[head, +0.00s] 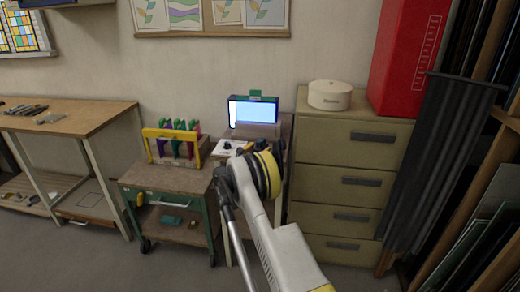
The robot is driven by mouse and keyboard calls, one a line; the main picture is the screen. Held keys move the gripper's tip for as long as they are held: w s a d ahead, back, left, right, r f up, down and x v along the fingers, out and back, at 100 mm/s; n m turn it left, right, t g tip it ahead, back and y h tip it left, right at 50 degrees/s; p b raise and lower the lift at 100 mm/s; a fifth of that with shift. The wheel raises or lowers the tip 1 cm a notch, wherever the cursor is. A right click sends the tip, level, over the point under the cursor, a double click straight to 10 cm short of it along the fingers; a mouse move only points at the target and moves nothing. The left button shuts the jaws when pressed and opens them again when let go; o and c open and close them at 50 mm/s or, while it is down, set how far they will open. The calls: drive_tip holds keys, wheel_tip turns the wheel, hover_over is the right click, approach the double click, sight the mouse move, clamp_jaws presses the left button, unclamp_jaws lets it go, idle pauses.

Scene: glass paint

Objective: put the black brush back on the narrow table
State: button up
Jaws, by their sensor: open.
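The narrow table (287,130) stands against the wall, between the cart and the drawer cabinet. A lit screen (252,110) stands on it, with a pale sheet (219,150) in front. A small dark thing (227,145) shows at the sheet; it is too small to tell whether it is the black brush. I cannot make out the black brush for sure anywhere. My arm, with yellow and black rings at its joint, covers the front of the narrow table. My gripper cannot be made out and seems hidden behind the arm.
A wheeled cart (172,178) with a yellow-handled rack (172,135) stands left of the narrow table. A wooden workbench (75,120) is at far left. A drawer cabinet (340,215) bears a round white box (329,95) and a red box (408,50). Floor is free at lower left.

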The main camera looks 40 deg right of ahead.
drive_tip(key=p+v, duration=0.3)
drive_tip(key=v, duration=0.8)
drive_tip(key=s+a+r+m+y, duration=0.45)
drive_tip(key=a+r, duration=0.25)
drive_tip(key=r, duration=0.2)
drive_tip(key=s+a+r+m+y, duration=0.4)
drive_tip(key=s+a+r+m, duration=0.2)
drive_tip(key=a+r, duration=0.15)
drive_tip(key=s+a+m+y, duration=0.4)
drive_tip(key=s+a, duration=0.6)
drive_tip(key=s, duration=0.3)
drive_tip(key=s+a+f+m+t+y, duration=0.1)
drive_tip(key=s+a+m+y, duration=0.3)
drive_tip(key=s+a+m, duration=0.3)
drive_tip(key=s+a, duration=0.4)
drive_tip(key=s, duration=0.2)
drive_tip(key=shift+s+a+f+t+y, duration=0.2)
drive_tip(key=shift+s+t+y, duration=0.1)
drive_tip(key=shift+s+y, duration=0.1)
